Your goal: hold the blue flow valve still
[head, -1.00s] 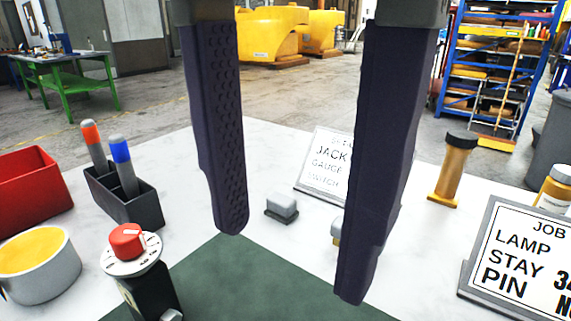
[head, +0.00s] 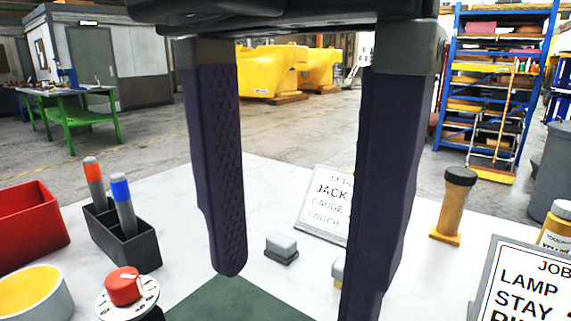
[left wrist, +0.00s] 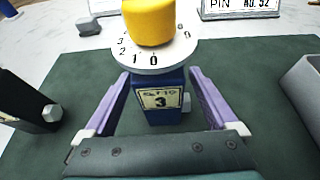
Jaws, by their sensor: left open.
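The blue flow valve (left wrist: 172,80) stands upright on the green mat in the left wrist view, with a yellow knob (left wrist: 148,22) above a white numbered dial (left wrist: 155,58) and a label reading 3. My left gripper (left wrist: 161,72) is open, with one purple finger on each side of the blue body and gaps visible beside it. The valve and my left gripper are outside the head view. The gripper close to the head camera (head: 295,296) appears to be my right one. Its dark fingers point down, wide apart, with nothing held between them.
A red-knobbed device (head: 125,288) stands left; its black body (left wrist: 25,105) shows beside my left gripper. A grey block (head: 281,246), pen holder (head: 130,245), yellow post (head: 454,210), job sign (head: 530,285) and yellow-filled tub (head: 35,292) stand around. Green mat (left wrist: 75,75) is clear near the valve.

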